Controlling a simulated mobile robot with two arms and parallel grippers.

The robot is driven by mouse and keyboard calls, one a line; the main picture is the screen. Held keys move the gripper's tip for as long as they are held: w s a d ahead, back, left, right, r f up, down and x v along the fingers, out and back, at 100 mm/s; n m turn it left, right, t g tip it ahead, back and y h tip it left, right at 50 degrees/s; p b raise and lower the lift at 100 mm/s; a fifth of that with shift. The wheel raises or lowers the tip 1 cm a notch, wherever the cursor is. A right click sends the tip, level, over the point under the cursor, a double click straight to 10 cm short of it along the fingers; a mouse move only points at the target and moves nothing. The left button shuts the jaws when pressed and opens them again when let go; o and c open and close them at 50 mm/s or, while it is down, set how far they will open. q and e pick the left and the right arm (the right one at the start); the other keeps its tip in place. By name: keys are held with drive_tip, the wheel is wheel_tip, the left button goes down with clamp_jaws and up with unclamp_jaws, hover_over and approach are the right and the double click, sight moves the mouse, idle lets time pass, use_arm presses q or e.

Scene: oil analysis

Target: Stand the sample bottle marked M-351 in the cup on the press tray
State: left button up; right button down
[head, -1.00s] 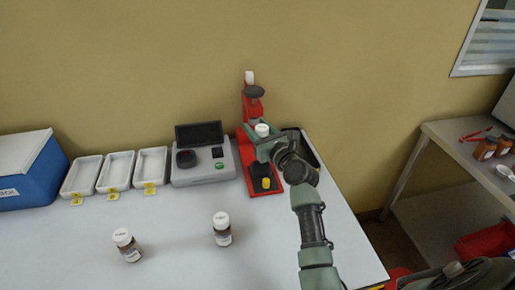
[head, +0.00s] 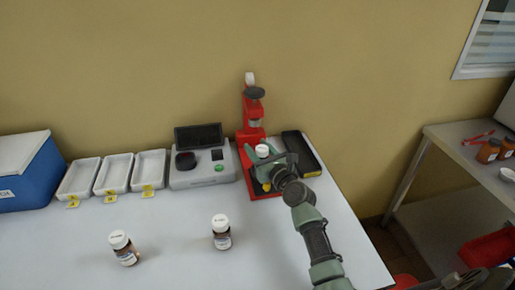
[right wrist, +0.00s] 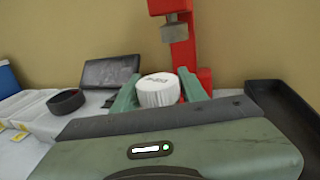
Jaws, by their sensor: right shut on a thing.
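The red press (head: 252,117) stands at the back of the table, with its red base tray (head: 270,195) toward me. My right gripper (head: 264,158) is shut on a white-capped sample bottle (head: 262,150), held upright low over the tray. In the right wrist view the cap (right wrist: 158,90) sits between the green fingers (right wrist: 160,96); its marking is too small to read. Part of a yellow thing (head: 266,187), perhaps the cup's mark, shows just below the gripper. The cup and the bottle's lower part are hidden, so I cannot tell whether they touch. My left gripper is not in view.
Two brown white-capped bottles, one left (head: 123,248) and one nearer the middle (head: 221,232), stand on the table. A grey instrument (head: 202,174), white trays (head: 112,174) and a blue box (head: 22,172) are to the left. A black tray (head: 303,153) lies right of the press.

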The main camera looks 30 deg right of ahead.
drive_tip(key=shift+f, duration=0.2)
drive_tip(key=c, duration=0.8)
unclamp_jaws()
drive_tip(key=shift+r, duration=0.1)
drive_tip(key=shift+r, duration=0.1)
drive_tip(key=shift+r+p, duration=0.35)
drive_tip(key=s, duration=1)
drive_tip(key=shift+s+d+f+b, duration=0.1)
drive_tip(key=shift+s+f+b, duration=0.1)
drive_tip(key=shift+s+b, duration=0.15)
drive_tip(key=shift+s+r, duration=0.1)
drive_tip(key=shift+s, duration=0.6)
